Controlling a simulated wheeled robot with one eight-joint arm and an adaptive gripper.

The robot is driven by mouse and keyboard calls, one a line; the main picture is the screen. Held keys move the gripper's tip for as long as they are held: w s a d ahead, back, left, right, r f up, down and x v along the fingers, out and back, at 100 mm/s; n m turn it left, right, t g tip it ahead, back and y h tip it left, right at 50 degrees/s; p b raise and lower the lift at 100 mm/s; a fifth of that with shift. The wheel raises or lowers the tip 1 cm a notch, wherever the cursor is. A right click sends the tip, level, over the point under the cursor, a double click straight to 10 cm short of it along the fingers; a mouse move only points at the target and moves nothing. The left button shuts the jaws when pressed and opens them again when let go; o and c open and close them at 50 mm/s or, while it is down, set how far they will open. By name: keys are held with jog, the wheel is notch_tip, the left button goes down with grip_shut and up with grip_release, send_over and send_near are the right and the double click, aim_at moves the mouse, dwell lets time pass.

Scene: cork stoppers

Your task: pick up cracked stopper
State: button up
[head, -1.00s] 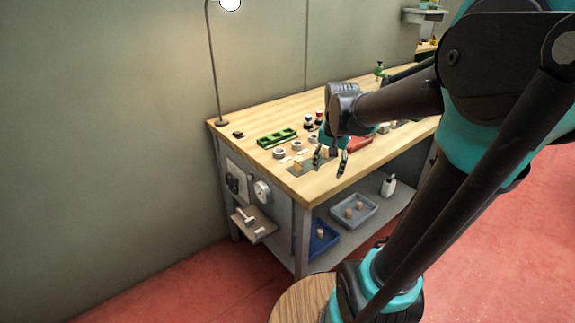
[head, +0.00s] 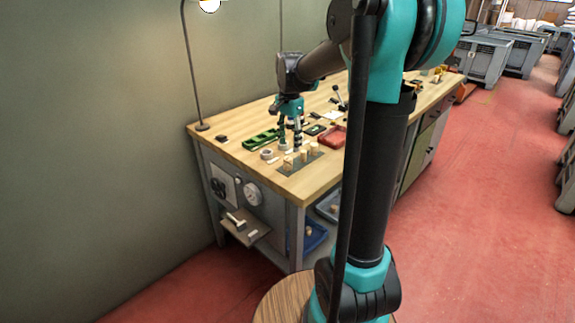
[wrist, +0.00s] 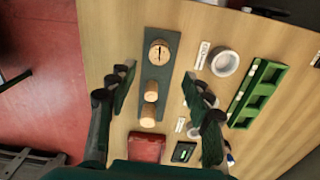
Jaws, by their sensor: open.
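The cracked stopper (wrist: 160,52) is a tan cork with a dark line across its top, standing at the upper end of a dark mat (wrist: 169,72) in the wrist view. Two plain stoppers stand in line with it on the mat, a middle one (wrist: 151,90) and a lower one (wrist: 148,117). In the head view the cracked stopper (head: 288,163) is the leftmost of the three. My gripper (wrist: 162,85) is open and empty above the mat, its fingers either side of the row in the picture. The gripper also shows in the head view (head: 290,143), just behind the row.
A red tray (wrist: 146,147) is near the mat's lower end. A lamp (head: 193,70) stands at the bench's far left corner.

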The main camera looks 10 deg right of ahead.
aim_at(288, 158)
notch_tip(288, 158, down, 3)
jog(key=shift+r, duration=0.2)
jog(key=shift+s+a+f, duration=0.15)
jog(key=shift+s+f, duration=0.05)
jog(key=shift+f, duration=1.15)
jog(key=shift+s+a+f, duration=0.15)
jog(key=shift+f, duration=1.15)
jog(key=shift+c, duration=0.2)
jog(key=c, duration=0.8)
